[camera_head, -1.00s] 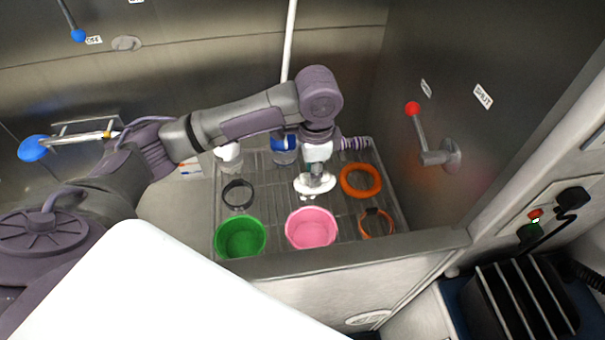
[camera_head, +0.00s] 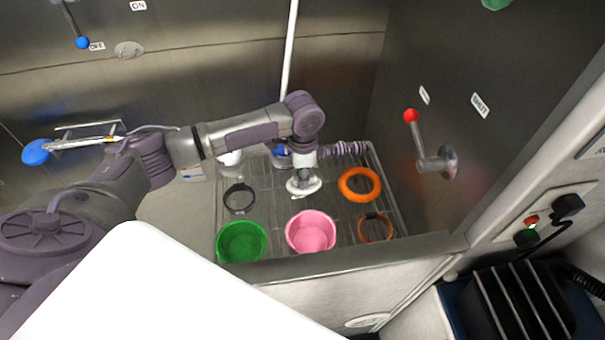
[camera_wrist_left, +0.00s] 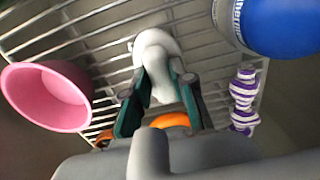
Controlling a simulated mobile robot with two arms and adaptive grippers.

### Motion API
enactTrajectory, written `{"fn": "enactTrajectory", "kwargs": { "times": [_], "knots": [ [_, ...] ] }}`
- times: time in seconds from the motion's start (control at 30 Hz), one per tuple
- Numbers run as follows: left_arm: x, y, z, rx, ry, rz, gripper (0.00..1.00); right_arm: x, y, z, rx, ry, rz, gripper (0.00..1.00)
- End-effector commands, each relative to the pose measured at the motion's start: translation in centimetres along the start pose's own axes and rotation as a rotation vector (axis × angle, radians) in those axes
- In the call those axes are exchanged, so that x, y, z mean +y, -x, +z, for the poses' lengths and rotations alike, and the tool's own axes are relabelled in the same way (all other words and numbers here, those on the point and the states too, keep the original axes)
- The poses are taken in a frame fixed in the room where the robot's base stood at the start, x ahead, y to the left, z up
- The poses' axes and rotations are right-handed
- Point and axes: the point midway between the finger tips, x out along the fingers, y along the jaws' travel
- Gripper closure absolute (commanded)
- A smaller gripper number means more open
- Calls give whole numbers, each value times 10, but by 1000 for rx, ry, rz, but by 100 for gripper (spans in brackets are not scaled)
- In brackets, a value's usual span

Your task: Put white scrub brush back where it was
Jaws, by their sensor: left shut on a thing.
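The white scrub brush (camera_head: 304,186) is in my left gripper (camera_head: 303,178), low over the wire rack (camera_head: 335,210), behind the pink bowl. In the left wrist view the brush (camera_wrist_left: 156,46) shows between the two fingers of my left gripper (camera_wrist_left: 160,92), which are shut on its handle. The wire bars lie just beyond its head; whether it touches them I cannot tell. My right gripper is not in view.
On the rack are a pink bowl (camera_head: 311,232), a green bowl (camera_head: 241,242), an orange ring (camera_head: 360,184), a dark collar (camera_head: 238,199), an orange collar (camera_head: 376,228), a purple-striped toy (camera_head: 345,148), a blue-and-white container (camera_head: 281,156) and a white container (camera_head: 229,158).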

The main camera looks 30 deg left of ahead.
Motion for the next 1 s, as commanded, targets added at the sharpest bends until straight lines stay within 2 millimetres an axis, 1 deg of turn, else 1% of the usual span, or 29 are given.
{"fn": "enactTrajectory", "kwargs": {
  "times": [0.13,0.17,0.3,0.57,0.67,0.77,0.87,1.0],
  "knots": [
    [0,-2,0,0,1,1,100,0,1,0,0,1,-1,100],
    [0,-3,0,0,1,0,74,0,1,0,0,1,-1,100],
    [0,-2,0,0,1,0,51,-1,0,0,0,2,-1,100],
    [0,-2,0,0,1,0,51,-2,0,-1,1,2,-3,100],
    [0,1,0,1,0,-1,51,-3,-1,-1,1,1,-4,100],
    [-1,12,-1,3,0,-1,51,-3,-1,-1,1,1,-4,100],
    [-1,31,0,3,0,-3,51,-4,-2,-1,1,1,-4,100],
    [-1,62,-1,5,-1,-3,51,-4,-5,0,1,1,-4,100]
  ]
}}
